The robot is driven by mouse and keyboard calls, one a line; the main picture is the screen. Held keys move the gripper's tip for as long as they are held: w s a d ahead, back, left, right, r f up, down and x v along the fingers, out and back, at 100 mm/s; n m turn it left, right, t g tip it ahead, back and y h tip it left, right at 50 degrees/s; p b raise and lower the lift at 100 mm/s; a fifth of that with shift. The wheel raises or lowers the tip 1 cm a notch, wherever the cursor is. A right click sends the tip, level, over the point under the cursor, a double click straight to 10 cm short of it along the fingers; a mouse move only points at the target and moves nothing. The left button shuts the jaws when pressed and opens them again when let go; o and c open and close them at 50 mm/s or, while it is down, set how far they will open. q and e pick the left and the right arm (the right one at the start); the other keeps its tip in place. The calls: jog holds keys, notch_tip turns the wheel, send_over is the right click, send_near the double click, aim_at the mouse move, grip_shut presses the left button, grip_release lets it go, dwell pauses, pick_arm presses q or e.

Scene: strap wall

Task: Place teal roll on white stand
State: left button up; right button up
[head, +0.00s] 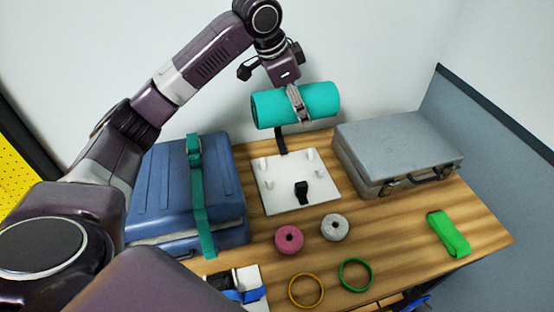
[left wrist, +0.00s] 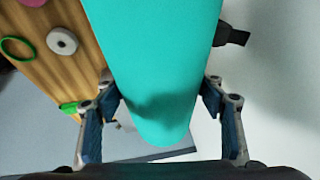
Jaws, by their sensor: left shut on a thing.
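The teal roll (head: 322,100) is held level in my left gripper (head: 297,104), above the back of the table. In the left wrist view the teal roll (left wrist: 155,70) lies between the two fingers of my left gripper (left wrist: 163,100). The white stand (head: 278,193) is a flat plate with short pegs near its corners, on the table below the roll. A black strap with a buckle (head: 302,191) lies across the stand, and its other end (head: 281,140) shows behind it. The roll is apart from the stand. My right gripper is not in view.
A blue suitcase (head: 165,195) with a teal strap stands left of the stand, and a grey case (head: 395,143) stands right. A pink roll (head: 289,239), a white roll (head: 335,227), a yellow ring (head: 306,290), a green ring (head: 355,275) and a green bundle (head: 448,234) lie in front.

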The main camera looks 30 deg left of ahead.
pick_arm(q)
jog(key=shift+a, duration=0.25)
jog(key=shift+f, duration=0.45)
jog(key=f+p, duration=0.1)
jog(key=f, duration=0.6)
jog(key=f+p, duration=0.1)
jog(key=f, duration=0.6)
jog(key=shift+d+f, duration=0.2)
jog(key=shift+f, duration=0.2)
notch_tip(320, 180, down, 4)
jog(key=shift+r+p, duration=0.25)
jog(key=shift+p, duration=0.05)
jog(key=shift+w+f, duration=0.1)
jog(key=shift+f, duration=0.25)
jog(key=o, duration=1.2)
jog(key=shift+o, duration=0.2)
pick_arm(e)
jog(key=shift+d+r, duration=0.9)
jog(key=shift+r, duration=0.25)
